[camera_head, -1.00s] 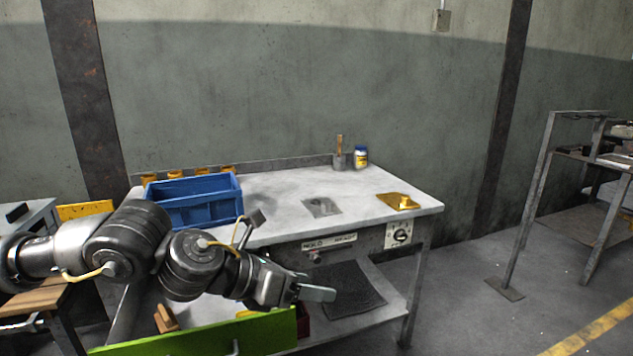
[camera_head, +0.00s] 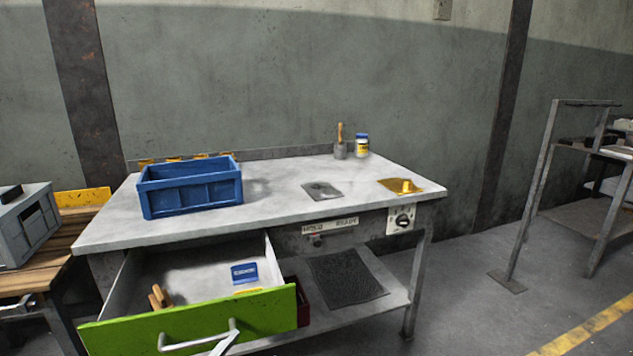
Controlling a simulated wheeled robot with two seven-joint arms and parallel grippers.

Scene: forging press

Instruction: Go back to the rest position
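Neither of my grippers shows clearly in the head view. A thin pale piece hangs just below the drawer handle (camera_head: 195,339) at the bottom edge; I cannot tell whether it is part of a gripper. The workbench (camera_head: 270,215) stands in the middle. Its green-fronted drawer (camera_head: 120,334) is pulled open. Inside lie a wooden-handled item (camera_head: 159,297), a blue card (camera_head: 244,273) and something yellow, partly hidden behind the front.
On the bench are a blue crate (camera_head: 190,197), a brush in a cup (camera_head: 340,148), a jar (camera_head: 362,147) and a yellow piece (camera_head: 402,186). A grey box (camera_head: 27,228) stands on the left table. A metal frame (camera_head: 535,190) stands right. Floor between bench and frame is clear.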

